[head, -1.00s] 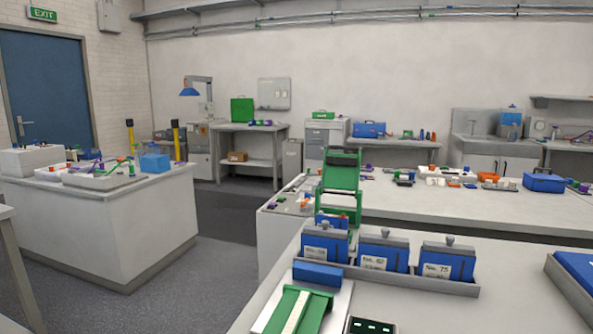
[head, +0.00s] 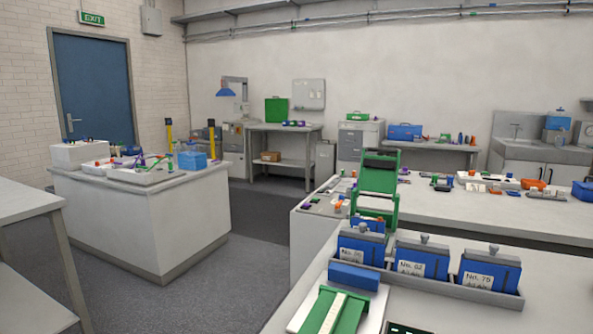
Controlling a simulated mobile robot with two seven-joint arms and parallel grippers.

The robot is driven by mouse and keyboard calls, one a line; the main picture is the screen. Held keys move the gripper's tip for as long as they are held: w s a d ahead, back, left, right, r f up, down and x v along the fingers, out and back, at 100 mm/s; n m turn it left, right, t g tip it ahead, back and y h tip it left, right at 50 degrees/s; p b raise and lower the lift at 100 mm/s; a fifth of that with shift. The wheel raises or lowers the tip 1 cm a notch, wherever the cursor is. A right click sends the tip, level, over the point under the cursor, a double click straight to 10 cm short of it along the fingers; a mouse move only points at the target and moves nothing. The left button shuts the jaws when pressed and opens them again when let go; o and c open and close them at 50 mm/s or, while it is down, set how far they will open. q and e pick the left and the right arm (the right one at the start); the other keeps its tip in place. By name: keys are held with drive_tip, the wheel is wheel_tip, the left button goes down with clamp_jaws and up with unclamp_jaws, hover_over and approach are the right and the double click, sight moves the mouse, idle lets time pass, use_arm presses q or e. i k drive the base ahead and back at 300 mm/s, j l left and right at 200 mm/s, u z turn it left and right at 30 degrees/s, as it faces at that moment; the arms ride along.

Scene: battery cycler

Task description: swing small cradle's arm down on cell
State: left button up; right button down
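A low green fixture with a pale strip along it (head: 335,312) lies on a white plate at the bottom of the head view, cut off by the frame edge. A blue block (head: 354,277) sits at its far end. Farther back a tall green frame with a black bar (head: 378,186) stands up. I cannot tell which of these is the small cradle, nor make out a cell in either. Neither of my grippers is in view.
The near bench (head: 470,318) has bare top right of the fixture. A dark panel (head: 405,328) lies at the bottom edge. A long white bench (head: 450,212) with small parts is behind. A white island (head: 150,225) stands left, with grey floor (head: 215,290) between.

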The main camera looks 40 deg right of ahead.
sight(378, 173)
drive_tip(key=i+j+u, duration=0.15)
drive_tip(key=u, duration=0.25)
drive_tip(key=i+j+u, duration=0.1)
drive_tip(key=u, duration=0.3)
drive_tip(key=i+u, duration=0.15)
drive_tip(key=u, duration=0.25)
drive_tip(key=i+l+z, duration=0.1)
drive_tip(key=i+z, duration=0.9)
drive_tip(key=z, duration=0.15)
drive_tip(key=i+j+z, duration=0.2)
drive_tip(key=z, duration=0.15)
drive_tip(key=i+l+z, duration=0.2)
drive_tip(key=i+z, duration=0.15)
drive_tip(key=i, duration=0.15)
drive_tip(key=i+l+z, duration=0.1)
drive_tip(key=i+z, duration=0.3)
drive_tip(key=i, duration=0.15)
drive_tip(key=i+j+z, duration=0.1)
drive_tip(key=i+z, duration=0.25)
drive_tip(key=i, duration=0.2)
drive_tip(key=i+u, duration=0.1)
drive_tip(key=i, duration=1.5)
drive_tip(key=i+z, duration=0.2)
drive_tip(key=i, duration=0.55)
drive_tip(key=i+j+z, duration=0.15)
drive_tip(key=i, duration=0.55)
drive_tip(key=z, duration=4)
drive_tip(key=k+j, duration=0.05)
